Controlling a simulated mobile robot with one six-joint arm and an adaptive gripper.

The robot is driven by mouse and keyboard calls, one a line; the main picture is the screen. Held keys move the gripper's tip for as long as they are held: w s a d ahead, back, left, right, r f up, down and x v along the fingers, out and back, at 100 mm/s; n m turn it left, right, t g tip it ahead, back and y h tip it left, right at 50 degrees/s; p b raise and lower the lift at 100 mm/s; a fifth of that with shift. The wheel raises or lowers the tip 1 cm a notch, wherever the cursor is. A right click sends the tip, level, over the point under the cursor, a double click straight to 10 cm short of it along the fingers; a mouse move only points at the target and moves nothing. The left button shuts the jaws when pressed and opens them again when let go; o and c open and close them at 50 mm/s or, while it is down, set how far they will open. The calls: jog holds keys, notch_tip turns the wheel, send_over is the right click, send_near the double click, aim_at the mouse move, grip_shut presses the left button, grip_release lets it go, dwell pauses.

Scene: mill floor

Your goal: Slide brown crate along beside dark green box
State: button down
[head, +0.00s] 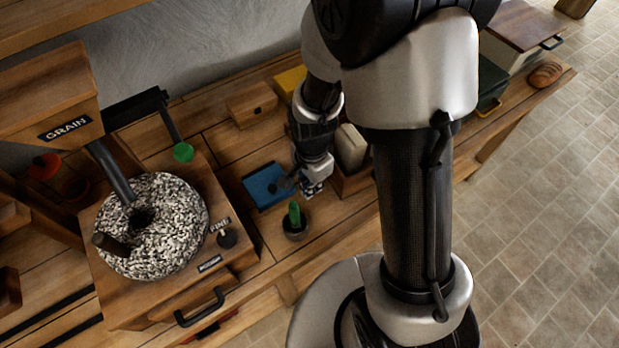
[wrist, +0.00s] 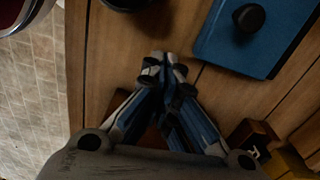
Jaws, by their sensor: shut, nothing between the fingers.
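The brown crate (head: 352,183) stands on the wooden bench in the head view, with a cream block in it; my arm hides its right part. The dark green box (head: 491,84) stands farther right along the bench, partly hidden behind my arm. My gripper (head: 312,188) is low over the bench at the crate's left end. I cannot tell whether it touches the crate. In the wrist view my gripper (wrist: 165,62) is shut and empty, its fingertips together over bare wood. The crate is mostly hidden behind the gripper there.
A blue box (head: 266,186) with a dark knob and a potted cactus (head: 295,221) stand left of the gripper. A wooden box (head: 251,104) and a yellow box (head: 290,82) are behind. The grain mill (head: 152,226) fills the left; a loaf (head: 545,74) lies far right.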

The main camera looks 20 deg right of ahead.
jog(key=shift+w+d+r, duration=0.15)
jog(key=shift+w+d, duration=0.25)
jog(key=shift+d, duration=0.4)
jog(key=shift+w+d+r, duration=0.1)
jog(key=shift+w+d, duration=0.25)
jog(key=shift+d, duration=0.45)
jog(key=w+d, duration=0.2)
jog(key=d, duration=0.2)
jog(key=w+d+p, duration=0.1)
jog(key=d, duration=0.4)
jog(key=w+d, duration=0.2)
jog(key=d, duration=0.3)
jog(key=shift+w, duration=0.3)
jog(key=shift+a, duration=0.1)
